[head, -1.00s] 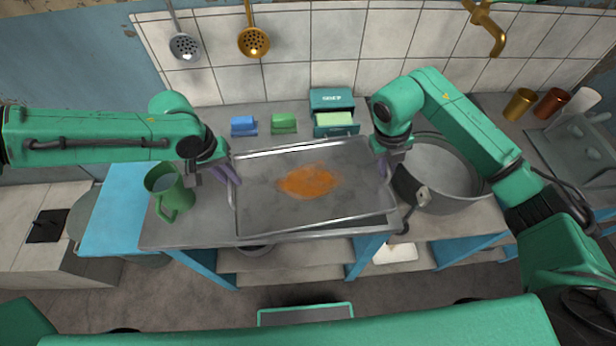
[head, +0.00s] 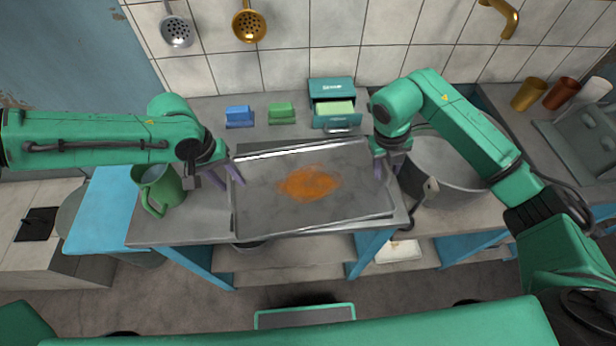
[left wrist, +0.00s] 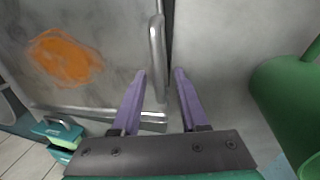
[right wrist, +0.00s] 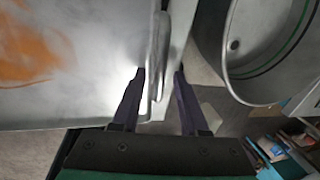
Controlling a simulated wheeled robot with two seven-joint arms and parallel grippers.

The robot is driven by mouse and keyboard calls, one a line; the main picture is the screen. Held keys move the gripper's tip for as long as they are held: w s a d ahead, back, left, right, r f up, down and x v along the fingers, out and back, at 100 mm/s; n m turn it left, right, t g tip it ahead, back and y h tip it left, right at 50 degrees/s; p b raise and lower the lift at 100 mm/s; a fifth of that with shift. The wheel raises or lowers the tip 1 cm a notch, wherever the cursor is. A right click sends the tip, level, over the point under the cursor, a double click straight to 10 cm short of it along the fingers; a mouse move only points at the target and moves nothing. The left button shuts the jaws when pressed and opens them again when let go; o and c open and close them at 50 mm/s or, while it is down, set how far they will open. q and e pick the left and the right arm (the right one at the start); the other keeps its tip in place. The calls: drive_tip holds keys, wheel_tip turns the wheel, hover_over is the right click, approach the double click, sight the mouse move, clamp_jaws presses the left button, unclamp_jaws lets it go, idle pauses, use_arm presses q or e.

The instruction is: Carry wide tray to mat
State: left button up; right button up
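The wide tray (head: 270,205) is a grey metal tray with an orange stain, level with the worktop's middle in the head view and slightly askew to it. My left gripper (head: 232,176) is at its left end, with the tray's handle (left wrist: 157,60) between its purple fingers. My right gripper (head: 381,172) is at the right end, with the other handle (right wrist: 158,60) between its fingers. The tray keeps its place between both grippers. A dark strip (head: 262,146) shows behind its far rim; I cannot tell whether this is the mat.
A green jug (head: 160,190) stands close left of my left gripper. A large metal pot (head: 445,170) stands close right of the tray. Blue (head: 239,117) and green (head: 282,113) blocks and a teal box (head: 333,95) are behind it, near the tiled wall.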

drive_tip(key=shift+r, duration=0.1)
use_arm(q)
wheel_tip(320, 180, up, 12)
drive_tip(key=a, duration=0.2)
drive_tip(key=shift+s+a+f, duration=0.15)
use_arm(e)
wheel_tip(320, 180, up, 12)
drive_tip(key=a, duration=0.2)
drive_tip(key=shift+s+a, duration=0.2)
